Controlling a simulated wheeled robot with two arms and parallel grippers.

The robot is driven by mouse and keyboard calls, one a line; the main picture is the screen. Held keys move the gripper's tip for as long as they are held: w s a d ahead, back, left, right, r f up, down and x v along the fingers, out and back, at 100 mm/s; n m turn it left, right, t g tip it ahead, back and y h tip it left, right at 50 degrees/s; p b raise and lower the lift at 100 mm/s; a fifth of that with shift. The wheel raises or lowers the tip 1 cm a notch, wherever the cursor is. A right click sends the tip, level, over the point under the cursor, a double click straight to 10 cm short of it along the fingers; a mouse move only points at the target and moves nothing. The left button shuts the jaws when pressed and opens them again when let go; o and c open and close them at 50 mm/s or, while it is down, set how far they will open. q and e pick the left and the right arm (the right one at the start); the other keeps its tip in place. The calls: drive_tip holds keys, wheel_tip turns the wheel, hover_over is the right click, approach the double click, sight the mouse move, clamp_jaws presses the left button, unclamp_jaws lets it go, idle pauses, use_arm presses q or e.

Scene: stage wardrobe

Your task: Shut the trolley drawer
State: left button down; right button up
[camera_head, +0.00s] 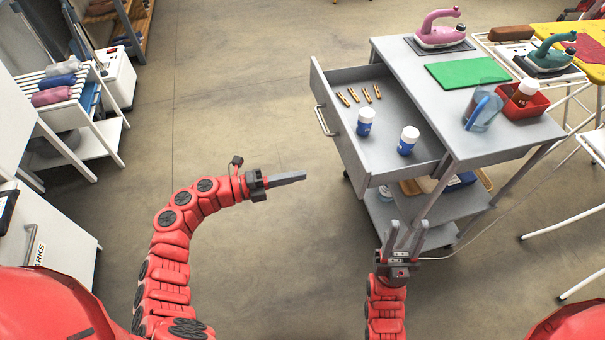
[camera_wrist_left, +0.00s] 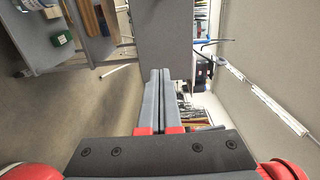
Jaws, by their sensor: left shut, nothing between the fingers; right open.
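The grey trolley (camera_head: 510,139) stands right of centre in the head view. Its drawer (camera_head: 346,146) is pulled well out toward the left, with a bar handle (camera_head: 322,121) on its front. In the drawer lie several brass-coloured pieces (camera_head: 361,94) and two white-and-blue bottles (camera_head: 365,121). My left gripper (camera_head: 303,176) is shut and empty, left of the drawer's near corner and apart from it in the picture. It also shows in the left wrist view (camera_wrist_left: 160,78), pointing toward a grey panel. My right gripper (camera_head: 404,228) is open, in front of the trolley's lower shelf.
On the trolley top are a pink iron (camera_head: 439,34), a green mat (camera_head: 467,72), a blue jug (camera_head: 482,109) and a red box (camera_head: 520,101). An ironing board (camera_head: 590,65) stands right. A white shelf unit (camera_head: 84,128) stands left. The floor between is clear.

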sight(351, 166)
use_arm(q)
drive_tip(key=x, duration=1.1)
drive_tip(key=shift+w+d, duration=0.1)
drive_tip(key=shift+d, duration=0.25)
drive_tip(key=shift+d, duration=0.1)
drive_tip(key=b+x, duration=0.5)
drive_tip(key=x, duration=1.5)
drive_tip(key=shift+f, duration=0.15)
drive_tip(key=shift+d+b, duration=0.3)
drive_tip(key=shift+d+r, duration=0.1)
drive_tip(key=shift+r, duration=0.15)
drive_tip(key=shift+r, duration=0.1)
